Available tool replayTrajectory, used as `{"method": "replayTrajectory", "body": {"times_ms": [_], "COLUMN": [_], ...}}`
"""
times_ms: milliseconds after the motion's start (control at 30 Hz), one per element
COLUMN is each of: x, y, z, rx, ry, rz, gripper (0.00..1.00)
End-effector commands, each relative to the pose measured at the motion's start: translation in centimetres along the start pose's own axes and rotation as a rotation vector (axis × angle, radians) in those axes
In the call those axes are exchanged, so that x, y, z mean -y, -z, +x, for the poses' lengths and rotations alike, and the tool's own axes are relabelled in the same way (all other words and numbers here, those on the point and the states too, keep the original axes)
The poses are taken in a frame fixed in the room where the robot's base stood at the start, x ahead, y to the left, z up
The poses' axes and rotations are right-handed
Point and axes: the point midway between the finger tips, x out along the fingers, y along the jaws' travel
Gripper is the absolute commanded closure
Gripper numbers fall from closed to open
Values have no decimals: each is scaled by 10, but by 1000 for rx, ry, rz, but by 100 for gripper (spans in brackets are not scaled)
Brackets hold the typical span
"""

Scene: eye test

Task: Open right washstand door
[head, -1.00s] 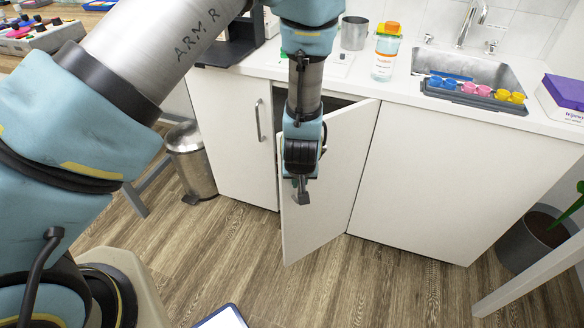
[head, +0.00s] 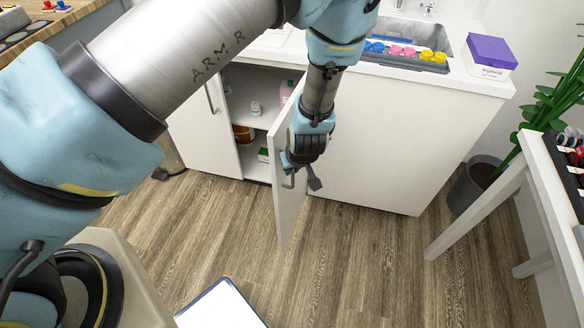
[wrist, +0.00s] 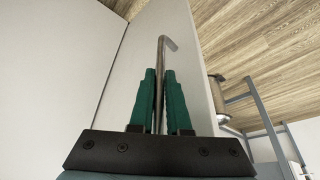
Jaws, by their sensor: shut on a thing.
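The white right washstand door (head: 287,220) stands wide open, swung out from the cabinet (head: 385,140) toward me. My gripper (head: 297,180) is shut on the door's handle (head: 287,183), at the door's outer edge. In the wrist view, the green fingers of my gripper (wrist: 160,78) sit on both sides of the metal handle (wrist: 162,50), and the door panel (wrist: 172,28) is behind them. The left door (head: 206,128) is closed.
A potted plant (head: 475,180) and a white table (head: 535,180) stand at the right. The wooden floor (head: 350,260) before the cabinet is mostly clear.

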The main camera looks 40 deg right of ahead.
Motion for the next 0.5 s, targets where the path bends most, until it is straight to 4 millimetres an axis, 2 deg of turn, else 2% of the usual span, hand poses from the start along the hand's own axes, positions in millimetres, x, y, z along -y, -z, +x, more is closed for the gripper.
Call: {"method": "replayTrajectory", "body": {"times_ms": [333, 367, 467, 500], "x": [0, 0, 0, 0], "y": [0, 0, 0, 0], "z": [1, 1, 1, 1], "rx": [0, 0, 0, 0], "ry": [0, 0, 0, 0], "rz": [2, 2, 2, 2], "gripper": [100, 84, 73, 73]}}
